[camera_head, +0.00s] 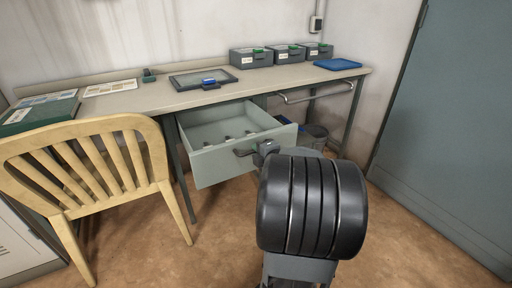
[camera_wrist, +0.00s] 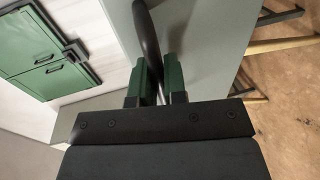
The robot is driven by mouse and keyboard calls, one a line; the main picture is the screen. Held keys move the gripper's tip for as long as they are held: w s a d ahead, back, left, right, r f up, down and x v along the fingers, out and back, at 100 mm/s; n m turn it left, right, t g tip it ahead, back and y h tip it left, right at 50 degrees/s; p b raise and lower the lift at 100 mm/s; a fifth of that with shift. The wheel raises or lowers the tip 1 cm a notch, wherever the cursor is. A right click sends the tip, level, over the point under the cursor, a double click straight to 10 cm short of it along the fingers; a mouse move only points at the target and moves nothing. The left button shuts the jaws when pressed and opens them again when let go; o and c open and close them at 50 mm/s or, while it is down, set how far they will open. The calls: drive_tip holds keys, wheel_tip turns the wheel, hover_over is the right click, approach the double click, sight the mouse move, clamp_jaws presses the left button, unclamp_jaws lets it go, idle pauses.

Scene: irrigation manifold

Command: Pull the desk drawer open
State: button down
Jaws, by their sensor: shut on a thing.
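The grey-green desk drawer (camera_head: 222,164) stands well out from under the desk (camera_head: 180,95) in the head view, and its inside shows several small dark items. Its dark bar handle (camera_head: 243,153) is on the front panel. My gripper (camera_head: 264,151) is at the right part of this handle, partly hidden behind my arm. In the wrist view, the green fingers of my gripper (camera_wrist: 160,82) are shut on the dark handle (camera_wrist: 147,40), one on each side of it. The drawer front (camera_wrist: 205,35) fills the upper middle of that view.
A wooden chair (camera_head: 125,160) stands left of the drawer. Grey boxes (camera_head: 250,57), a blue tray (camera_head: 337,64) and a dark-framed tray (camera_head: 203,78) are on the desk. A bin (camera_head: 314,136) stands beneath it. A blue-grey door (camera_head: 450,120) is at right. Brown floor lies open in front.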

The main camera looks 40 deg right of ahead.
drive_tip(key=shift+s, duration=0.2)
drive_tip(key=c, duration=1.2)
unclamp_jaws()
drive_tip(key=v, duration=1.3)
drive_tip(key=shift+s+a, duration=0.15)
drive_tip(key=shift+s, duration=0.25)
drive_tip(key=shift+r, duration=0.1)
